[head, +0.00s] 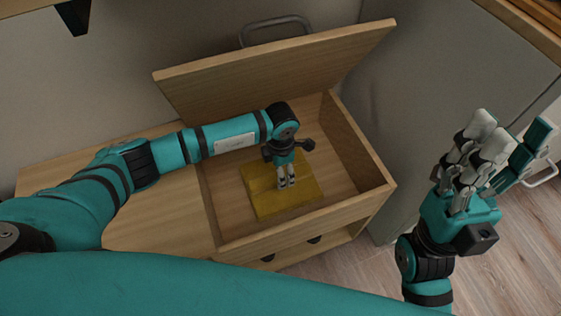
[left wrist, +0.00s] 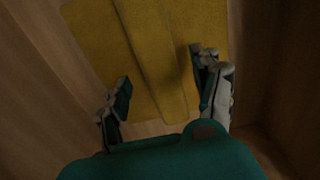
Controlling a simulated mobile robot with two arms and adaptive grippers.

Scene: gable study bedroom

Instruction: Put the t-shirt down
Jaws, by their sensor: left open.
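The yellow folded t-shirt (head: 262,203) lies flat on the floor of the open wooden chest (head: 205,200). It also fills the upper middle of the left wrist view (left wrist: 95,40). My left gripper (head: 287,184) reaches down into the chest above the t-shirt. In the left wrist view its two fingers (left wrist: 160,88) stand apart, with yellow cloth visible between and beyond them. Whether the fingertips touch the cloth I cannot tell. My right gripper (head: 512,130) is raised at the right, outside the chest, with its fingers apart and nothing between them.
The chest's lid (head: 280,70) stands raised at the back. The chest walls (head: 358,148) surround my left gripper. A closed wooden top (head: 150,215) lies to the left.

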